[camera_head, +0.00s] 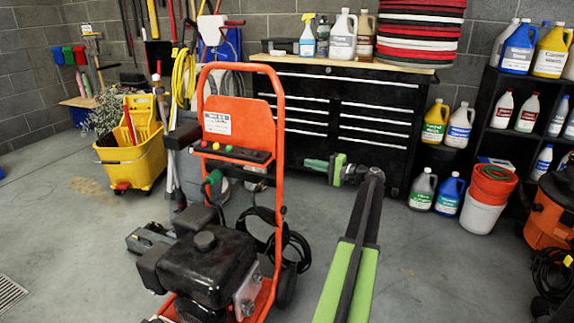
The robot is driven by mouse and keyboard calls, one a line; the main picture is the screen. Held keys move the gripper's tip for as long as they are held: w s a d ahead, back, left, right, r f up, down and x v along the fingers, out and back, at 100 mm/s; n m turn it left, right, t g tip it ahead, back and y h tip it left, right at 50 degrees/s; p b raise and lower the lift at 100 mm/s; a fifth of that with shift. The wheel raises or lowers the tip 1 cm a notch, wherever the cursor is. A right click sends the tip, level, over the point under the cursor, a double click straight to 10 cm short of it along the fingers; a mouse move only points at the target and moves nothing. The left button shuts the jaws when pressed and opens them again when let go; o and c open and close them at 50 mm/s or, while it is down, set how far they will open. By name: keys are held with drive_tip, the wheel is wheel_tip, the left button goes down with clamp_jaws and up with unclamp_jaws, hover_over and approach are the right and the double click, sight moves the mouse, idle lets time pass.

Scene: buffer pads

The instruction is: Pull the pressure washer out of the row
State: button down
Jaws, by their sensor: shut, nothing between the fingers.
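The pressure washer (207,261) stands upright on the floor left of centre. It has a tall orange tube frame, an orange panel with a white label, and a black engine low in front. A black hose hangs at its right side. My green and black arm reaches up from the bottom edge, right of the washer, and bends left at its elbow. My gripper (309,163) is shut and empty, pointing left towards the orange frame. A gap shows between its tip and the frame's right tube; the depth between them is hard to tell.
A yellow mop bucket (134,157) stands at left, with grey equipment close behind the washer. A black tool cabinet (375,120) is behind. Red and white buckets (483,212) and an orange machine (551,218) stand at right. Floor is clear at front left and right of my arm.

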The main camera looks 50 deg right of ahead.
drive_tip(key=w+a, duration=0.1)
drive_tip(key=w, duration=0.9)
drive_tip(key=shift+s+a, duration=0.3)
drive_tip(key=shift+a, duration=0.35)
drive_tip(key=shift+s+a, duration=0.3)
drive_tip(key=shift+a, duration=0.3)
drive_tip(key=shift+s+a, duration=0.3)
drive_tip(key=shift+a, duration=0.35)
